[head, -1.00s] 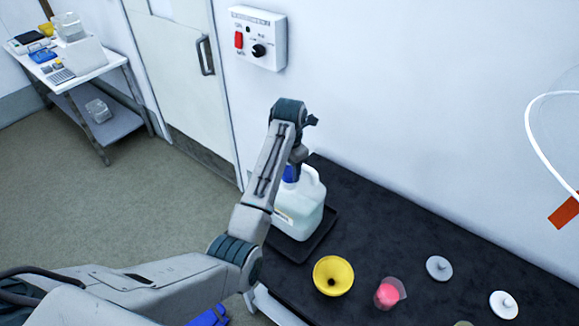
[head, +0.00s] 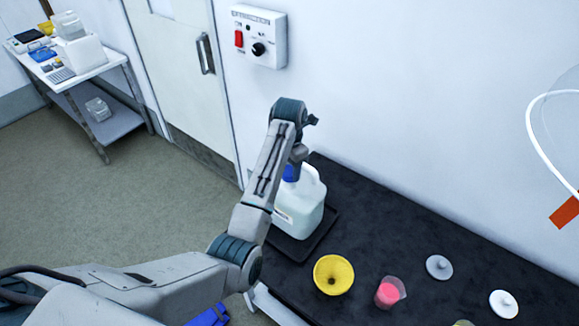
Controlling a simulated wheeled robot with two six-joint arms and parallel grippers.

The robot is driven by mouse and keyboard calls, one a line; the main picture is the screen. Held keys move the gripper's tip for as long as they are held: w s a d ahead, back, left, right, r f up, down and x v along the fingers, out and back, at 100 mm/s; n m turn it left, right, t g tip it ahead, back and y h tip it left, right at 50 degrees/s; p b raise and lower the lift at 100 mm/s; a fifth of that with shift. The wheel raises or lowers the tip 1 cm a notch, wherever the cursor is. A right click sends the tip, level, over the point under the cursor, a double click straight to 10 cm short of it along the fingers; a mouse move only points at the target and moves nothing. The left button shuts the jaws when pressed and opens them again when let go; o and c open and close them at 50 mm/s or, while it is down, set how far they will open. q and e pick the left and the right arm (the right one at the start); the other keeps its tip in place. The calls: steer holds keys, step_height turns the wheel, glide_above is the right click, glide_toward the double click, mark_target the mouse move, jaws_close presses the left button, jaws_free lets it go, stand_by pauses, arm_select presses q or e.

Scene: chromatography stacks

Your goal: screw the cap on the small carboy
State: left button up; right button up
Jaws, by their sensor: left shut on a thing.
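The small carboy (head: 302,209) is a translucent white jug with a handle, upright in a black tray (head: 327,226) on the dark bench. The blue cap (head: 291,173) is at the carboy's mouth, partly hidden by my left arm. My left gripper (head: 294,166) points down over the carboy's top and is shut on the blue cap. Its fingertips are mostly hidden behind my arm. I cannot tell how far the cap sits on the neck. My right gripper is not in view.
On the bench to the right are a yellow funnel (head: 333,274), a beaker of pink liquid (head: 389,292), a grey lid (head: 439,267) and a white lid (head: 503,304). The wall with a control box (head: 259,37) stands behind. A side table (head: 75,72) is far left.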

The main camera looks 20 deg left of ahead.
arm_select(q)
steer(key=shift+f, duration=0.15)
steer(key=shift+f, duration=0.8)
steer(key=shift+f, duration=0.15)
steer(key=shift+f, duration=0.4)
steer(key=o, duration=1)
steer(key=c, duration=1.1)
steer(key=m, duration=1.3)
steer(key=shift+w+m, duration=0.1)
steer(key=shift+m, duration=0.3)
